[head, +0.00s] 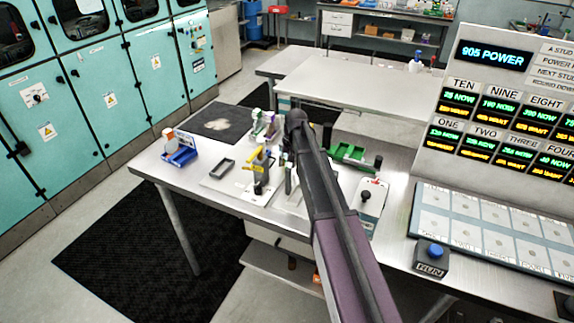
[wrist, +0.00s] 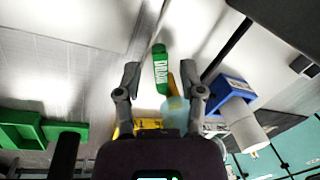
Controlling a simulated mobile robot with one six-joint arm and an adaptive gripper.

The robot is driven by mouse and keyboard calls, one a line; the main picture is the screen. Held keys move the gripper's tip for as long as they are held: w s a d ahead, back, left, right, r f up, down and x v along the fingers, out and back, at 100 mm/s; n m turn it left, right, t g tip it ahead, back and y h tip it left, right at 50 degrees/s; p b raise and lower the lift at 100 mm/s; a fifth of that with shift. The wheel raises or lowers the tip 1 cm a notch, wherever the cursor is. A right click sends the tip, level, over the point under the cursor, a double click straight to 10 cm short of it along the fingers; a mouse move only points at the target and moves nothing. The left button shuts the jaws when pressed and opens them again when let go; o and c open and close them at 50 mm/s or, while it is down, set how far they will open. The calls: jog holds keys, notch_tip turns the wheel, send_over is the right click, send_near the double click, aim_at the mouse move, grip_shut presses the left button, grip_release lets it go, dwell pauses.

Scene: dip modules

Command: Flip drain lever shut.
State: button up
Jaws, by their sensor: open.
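A green lever with white lettering (wrist: 160,68) shows in the wrist view, between and just beyond my fingertips; the lettering is too small to read with certainty, but it looks like the drain lever. My gripper (wrist: 159,78) is open, with one finger on each side of it. I cannot tell whether either finger touches it. A translucent pale blue-green part (wrist: 175,110) and yellow parts (wrist: 148,124) sit lower between the fingers. In the head view my dark arm reaches over the bench and hides much of the module and lever; a yellow part (head: 257,162) shows beside it.
A blue holder with a white cylinder (head: 180,152) stands at the bench's left; the holder also shows in the wrist view (wrist: 232,88). Green trays (head: 350,153) lie right of my arm. A console (head: 500,110) and RUN button (head: 431,255) stand at right.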

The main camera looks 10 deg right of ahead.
grip_shut()
dwell(0.3)
jog(key=shift+a+m, duration=0.2)
jog(key=shift+m, duration=0.5)
grip_release()
jog(key=shift+n, duration=0.3)
